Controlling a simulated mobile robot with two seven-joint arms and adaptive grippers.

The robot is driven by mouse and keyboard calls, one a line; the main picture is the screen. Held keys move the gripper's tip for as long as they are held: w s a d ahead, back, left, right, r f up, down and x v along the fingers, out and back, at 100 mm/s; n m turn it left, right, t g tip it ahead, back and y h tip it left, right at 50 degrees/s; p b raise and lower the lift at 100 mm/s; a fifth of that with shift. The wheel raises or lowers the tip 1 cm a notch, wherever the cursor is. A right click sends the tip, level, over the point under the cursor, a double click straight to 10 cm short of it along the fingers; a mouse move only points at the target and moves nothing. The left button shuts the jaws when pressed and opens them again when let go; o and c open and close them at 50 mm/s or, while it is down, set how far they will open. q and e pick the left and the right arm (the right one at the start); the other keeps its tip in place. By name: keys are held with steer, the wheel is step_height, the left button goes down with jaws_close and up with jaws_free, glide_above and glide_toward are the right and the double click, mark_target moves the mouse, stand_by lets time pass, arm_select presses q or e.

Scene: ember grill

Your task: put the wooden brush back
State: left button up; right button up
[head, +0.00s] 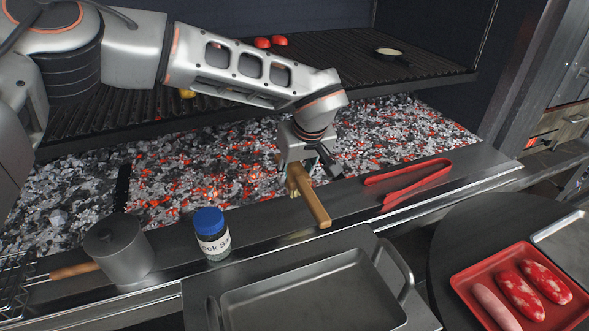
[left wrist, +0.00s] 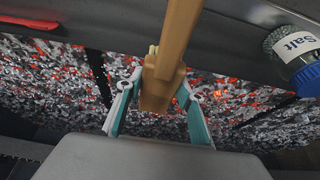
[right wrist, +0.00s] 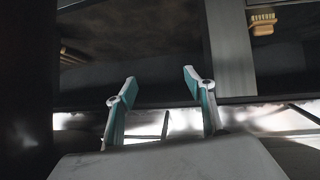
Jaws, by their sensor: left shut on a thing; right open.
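The wooden brush (head: 314,203) has a tan handle that points toward the front ledge in the head view. My left gripper (head: 300,172) is shut on it near its head end, over the glowing coals close to the ledge. In the left wrist view the brush (left wrist: 170,50) sits between the two fingers of the left gripper (left wrist: 155,95), its handle running up and out of the picture. My right gripper (right wrist: 160,85) is open and empty in the right wrist view. It is not seen in the head view.
Red tongs (head: 410,182), a blue-capped salt jar (head: 212,236) and a metal pot (head: 118,252) stand along the ledge (head: 350,205). A grey pan (head: 310,300) lies in front. A red tray (head: 470,283) with meat is at right. A grill rack (head: 420,68) is above the coals.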

mark_target(295, 190)
arm_select(q)
step_height(295, 190, down, 4)
steer(key=shift+f+b, duration=0.1)
steer(key=shift+b, duration=1.15)
steer(key=shift+w+f+b, duration=0.1)
steer(key=shift+f+b, duration=0.3)
steer(key=shift+f, duration=0.45)
steer(key=shift+r, duration=0.1)
arm_select(e)
steer(key=f, duration=0.2)
steer(key=w, duration=0.1)
steer(key=shift+d+f, duration=0.4)
steer(key=shift+s+a+f, duration=0.1)
steer(key=shift+s+f, duration=0.05)
arm_select(q)
steer(key=shift+f, duration=0.6)
arm_select(e)
steer(key=shift+s+a+f, duration=0.1)
steer(key=shift+s+f, duration=0.35)
steer(key=shift+s, duration=0.1)
arm_select(q)
steer(key=shift+f, duration=0.1)
